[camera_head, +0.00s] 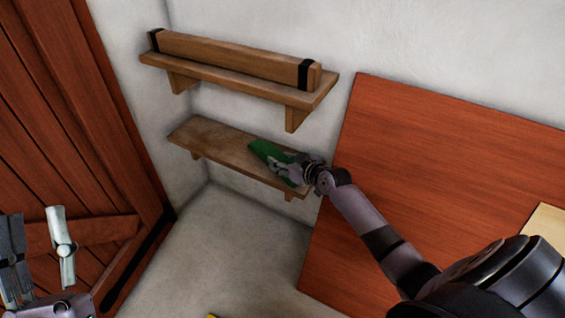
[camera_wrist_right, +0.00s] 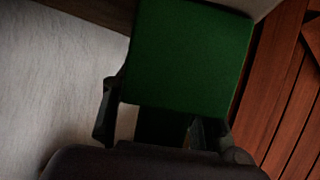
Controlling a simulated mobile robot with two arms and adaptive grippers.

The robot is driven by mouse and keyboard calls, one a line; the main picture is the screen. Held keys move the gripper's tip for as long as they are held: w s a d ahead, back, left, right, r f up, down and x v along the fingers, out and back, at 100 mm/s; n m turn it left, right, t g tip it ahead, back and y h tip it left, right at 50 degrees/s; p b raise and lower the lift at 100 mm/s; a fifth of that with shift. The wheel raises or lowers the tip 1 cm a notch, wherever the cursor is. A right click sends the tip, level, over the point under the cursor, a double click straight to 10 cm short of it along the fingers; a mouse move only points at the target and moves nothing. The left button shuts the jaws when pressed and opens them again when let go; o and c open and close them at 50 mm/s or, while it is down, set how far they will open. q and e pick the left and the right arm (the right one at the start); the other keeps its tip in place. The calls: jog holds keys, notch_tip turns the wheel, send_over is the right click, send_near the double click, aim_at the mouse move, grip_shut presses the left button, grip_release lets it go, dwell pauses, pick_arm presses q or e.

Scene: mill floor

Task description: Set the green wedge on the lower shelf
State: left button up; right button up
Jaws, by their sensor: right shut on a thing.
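The green wedge (camera_head: 264,151) is at the lower shelf (camera_head: 214,139), over its right half. My right gripper (camera_head: 283,165) is shut on the wedge, reaching in from the right. In the right wrist view the wedge (camera_wrist_right: 188,55) fills the top middle, between the fingers of my right gripper (camera_wrist_right: 165,118). I cannot tell whether the wedge touches the shelf board. My left gripper (camera_head: 38,250) shows at the lower left, away from the shelves; its fingers stand apart and empty.
An upper shelf (camera_head: 230,79) above holds a long wooden beam (camera_head: 230,58) with black end bands. A reddish wooden panel (camera_head: 440,150) is to the right. A plank door (camera_head: 70,130) is at the left. The left part of the lower shelf is clear.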

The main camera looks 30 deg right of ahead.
pick_arm(q)
jog(key=shift+y, duration=0.3)
pick_arm(e)
jog(key=shift+r, duration=0.1)
jog(key=o, duration=1.4)
jog(key=shift+c, duration=0.2)
pick_arm(q)
jog(key=shift+s+r, duration=0.25)
jog(key=shift+r, duration=0.05)
